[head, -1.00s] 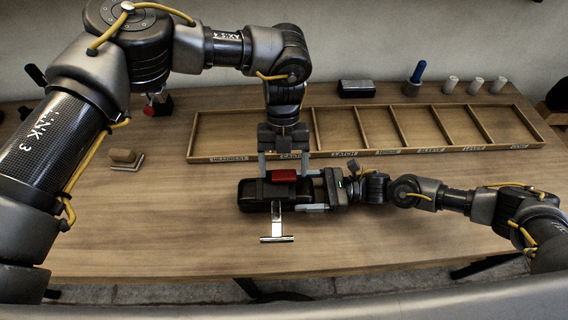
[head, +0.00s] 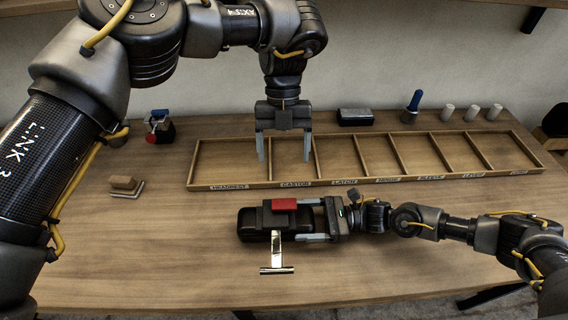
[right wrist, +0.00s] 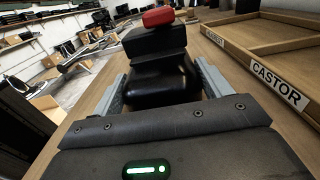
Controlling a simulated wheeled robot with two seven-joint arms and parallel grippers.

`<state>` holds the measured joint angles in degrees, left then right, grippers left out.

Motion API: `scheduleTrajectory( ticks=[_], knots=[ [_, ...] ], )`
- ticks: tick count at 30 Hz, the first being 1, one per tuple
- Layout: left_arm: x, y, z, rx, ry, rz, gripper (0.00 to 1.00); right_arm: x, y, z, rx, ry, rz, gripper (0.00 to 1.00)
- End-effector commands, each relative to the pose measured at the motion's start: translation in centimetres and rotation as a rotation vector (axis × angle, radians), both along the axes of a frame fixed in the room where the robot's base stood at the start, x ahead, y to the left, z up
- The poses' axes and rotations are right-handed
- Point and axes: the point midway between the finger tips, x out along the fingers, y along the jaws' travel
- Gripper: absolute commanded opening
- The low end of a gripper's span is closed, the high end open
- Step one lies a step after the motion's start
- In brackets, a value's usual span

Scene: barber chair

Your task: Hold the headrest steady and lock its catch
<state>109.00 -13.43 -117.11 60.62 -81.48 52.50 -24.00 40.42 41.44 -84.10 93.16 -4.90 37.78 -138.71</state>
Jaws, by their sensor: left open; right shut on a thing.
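The black headrest (head: 254,222) lies on the table, with a silver T-shaped post (head: 276,252) pointing to the near edge. A red catch (head: 284,204) sits on the dark block on its top; it also shows in the right wrist view (right wrist: 158,16). My right gripper (head: 314,221) is shut on the headrest's right end, one finger on each side; the headrest also fills the space between the fingers in the right wrist view (right wrist: 160,75). My left gripper (head: 284,158) is open and empty, fingers pointing down, above and behind the headrest, in front of the tray in the picture.
A long wooden tray (head: 330,181) with labelled empty compartments stands behind the headrest. Behind it are a dark block (head: 355,117), a blue-handled tool (head: 413,104) and white cylinders (head: 472,112). At left are a brush-like block (head: 125,186) and a red-and-blue item (head: 160,127). The table front is clear.

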Motion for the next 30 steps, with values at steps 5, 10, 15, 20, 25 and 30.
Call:
scheduleTrajectory(
  ticks=[5,10,15,20,25,30],
  knots=[
    [0.2,0.0,0.4,0.000,0.000,0.002,0.77,0.0,0.0,0.0,0.000,0.000,0.000,0.30],
    [0.1,0.0,0.4,-0.001,0.000,0.001,0.77,0.0,0.0,0.0,0.000,0.000,0.000,0.30],
    [0.1,0.0,0.3,-0.001,0.000,0.001,0.77,0.0,0.0,0.0,0.000,0.000,0.000,0.88],
    [0.1,0.0,0.3,-0.001,0.000,0.001,0.77,0.0,0.0,0.0,0.000,0.000,0.000,1.00],
    [0.1,0.0,0.3,-0.001,0.000,0.001,0.77,0.0,-0.1,0.0,0.000,0.000,0.000,1.00],
    [0.1,0.0,0.3,-0.001,0.000,0.001,0.77,0.0,-1.7,-0.1,-0.003,0.000,-0.002,1.00]
  ],
)
